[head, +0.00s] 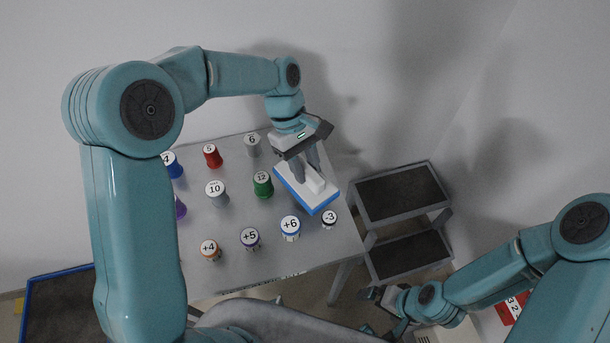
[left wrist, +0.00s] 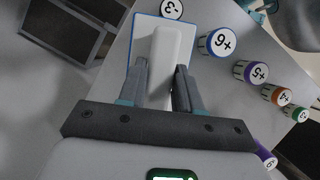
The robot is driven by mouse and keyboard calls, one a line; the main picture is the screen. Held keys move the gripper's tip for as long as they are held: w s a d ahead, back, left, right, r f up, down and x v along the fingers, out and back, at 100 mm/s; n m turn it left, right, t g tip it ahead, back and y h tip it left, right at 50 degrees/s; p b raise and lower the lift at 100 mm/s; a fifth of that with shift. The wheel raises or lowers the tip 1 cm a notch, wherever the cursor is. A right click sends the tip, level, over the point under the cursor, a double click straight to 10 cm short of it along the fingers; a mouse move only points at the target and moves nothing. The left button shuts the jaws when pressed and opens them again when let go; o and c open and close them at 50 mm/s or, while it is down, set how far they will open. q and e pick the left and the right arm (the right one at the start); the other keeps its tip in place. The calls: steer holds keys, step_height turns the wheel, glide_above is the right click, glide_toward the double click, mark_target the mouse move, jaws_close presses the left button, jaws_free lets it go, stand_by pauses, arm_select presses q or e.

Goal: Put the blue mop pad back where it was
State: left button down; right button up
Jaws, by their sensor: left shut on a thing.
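The blue mop pad (head: 322,204) is a flat white piece with a blue edge and a raised white grip block on top. It is at the right side of the grey table, and I cannot tell whether it touches the top. My left gripper (head: 306,174) is above it, shut on the raised block. In the left wrist view the pad (left wrist: 146,30) shows between and beyond the fingers (left wrist: 162,72). My right gripper (head: 368,311) is at the lower right, away from the table, with its fingers apart and nothing seen between them.
Several numbered bottles stand on the table (head: 225,279). The -3 bottle (head: 329,219) and +6 bottle (head: 290,229) are close to the pad's near end; the green 12 bottle (head: 263,185) is to its left. A grey two-shelf stand (head: 385,225) is right of the table.

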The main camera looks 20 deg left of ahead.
arm_select(q)
step_height(320, 180, down, 5)
steer(key=shift+r, duration=0.3)
steer(key=shift+s, duration=0.1)
steer(key=c, duration=0.8)
jaws_free()
steer(key=shift+f, duration=0.2)
steer(key=shift+r, duration=0.1)
